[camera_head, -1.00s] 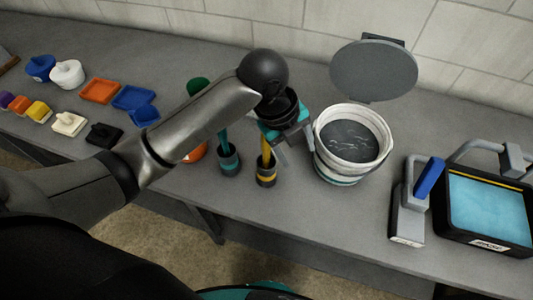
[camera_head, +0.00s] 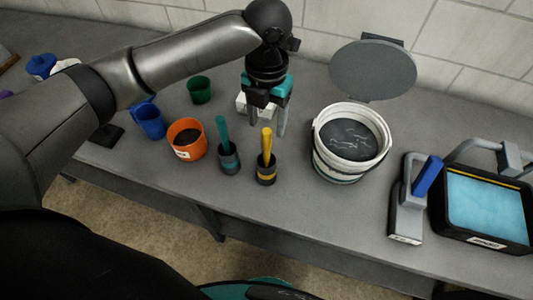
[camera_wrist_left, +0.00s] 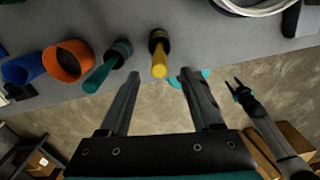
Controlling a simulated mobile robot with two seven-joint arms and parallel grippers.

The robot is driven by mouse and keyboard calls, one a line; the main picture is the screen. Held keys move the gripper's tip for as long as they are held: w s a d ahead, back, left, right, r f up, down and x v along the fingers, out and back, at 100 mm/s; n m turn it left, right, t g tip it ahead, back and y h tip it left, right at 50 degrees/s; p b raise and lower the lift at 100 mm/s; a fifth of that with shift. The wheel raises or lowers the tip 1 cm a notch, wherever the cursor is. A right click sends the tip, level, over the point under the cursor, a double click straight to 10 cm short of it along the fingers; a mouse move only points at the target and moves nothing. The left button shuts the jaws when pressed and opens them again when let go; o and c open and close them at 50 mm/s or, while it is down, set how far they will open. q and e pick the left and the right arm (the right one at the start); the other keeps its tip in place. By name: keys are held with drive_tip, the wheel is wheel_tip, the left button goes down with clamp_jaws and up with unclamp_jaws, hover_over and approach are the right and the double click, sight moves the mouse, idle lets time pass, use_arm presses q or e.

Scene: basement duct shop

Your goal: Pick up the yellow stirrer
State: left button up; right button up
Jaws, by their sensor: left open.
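The yellow stirrer (camera_head: 266,143) stands upright in a dark holder with a yellow band (camera_head: 266,175) on the grey bench. My left gripper (camera_head: 268,128) is open and empty, its fingers pointing down, above and just behind the stirrer in the head view. In the left wrist view the yellow stirrer (camera_wrist_left: 159,65) shows between the lines of the two fingers (camera_wrist_left: 160,77), and neither finger visibly touches it. My right gripper (camera_wrist_left: 236,84) shows small at the right of the left wrist view, low over the floor, away from the bench.
A teal stirrer (camera_head: 222,131) in its own holder stands close on the left. An orange cup (camera_head: 187,139), a blue cup (camera_head: 150,122) and a green cup (camera_head: 200,90) are further left. A white bucket (camera_head: 349,169) with its lid raised stands close on the right.

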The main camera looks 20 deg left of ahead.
sight(267, 145)
use_arm(q)
wheel_tip(267, 145, down, 9)
drive_tip(key=shift+f, duration=0.1)
idle(0.4)
drive_tip(key=shift+c, duration=0.2)
clamp_jaws()
idle(0.3)
